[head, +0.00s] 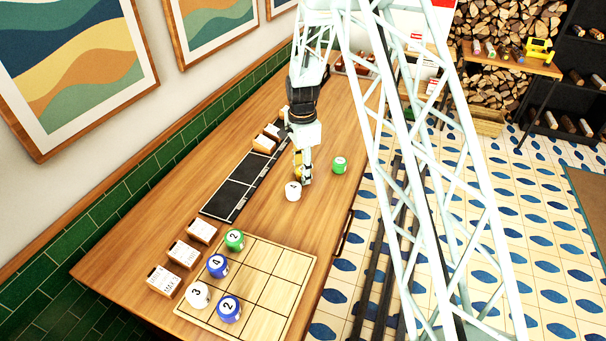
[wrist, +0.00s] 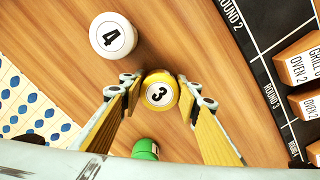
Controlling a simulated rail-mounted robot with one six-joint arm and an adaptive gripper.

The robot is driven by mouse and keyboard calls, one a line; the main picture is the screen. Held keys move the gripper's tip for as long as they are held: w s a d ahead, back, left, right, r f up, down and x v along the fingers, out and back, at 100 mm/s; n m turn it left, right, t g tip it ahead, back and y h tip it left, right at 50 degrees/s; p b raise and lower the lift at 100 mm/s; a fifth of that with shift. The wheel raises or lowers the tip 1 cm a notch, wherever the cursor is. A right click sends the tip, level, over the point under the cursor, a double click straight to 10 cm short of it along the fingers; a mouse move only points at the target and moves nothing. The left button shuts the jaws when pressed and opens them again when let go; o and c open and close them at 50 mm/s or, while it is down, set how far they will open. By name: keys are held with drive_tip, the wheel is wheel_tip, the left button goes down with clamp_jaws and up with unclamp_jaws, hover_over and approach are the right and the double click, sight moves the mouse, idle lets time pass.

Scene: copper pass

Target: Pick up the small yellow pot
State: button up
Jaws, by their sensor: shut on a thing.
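The small yellow pot (wrist: 160,90), with a 3 on its white top, sits between my gripper's fingertips in the wrist view. My gripper (wrist: 158,87) is shut on it, one finger on each side. In the head view my gripper (head: 303,172) is low over the middle of the wooden counter. Only a bit of the yellow pot (head: 298,163) shows there behind the fingers. Whether the pot touches the counter is hard to tell.
A white pot marked 4 (head: 293,191) and a green pot (head: 340,165) stand close by. The black round strip (head: 226,201) lies to the left. Nearer, a gridded wooden board (head: 287,262) bears several pots, with label blocks (head: 183,254) beside it.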

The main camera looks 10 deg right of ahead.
drive_tip(key=shift+r, duration=0.1)
drive_tip(key=shift+r, duration=4.95)
drive_tip(key=shift+s, duration=0.15)
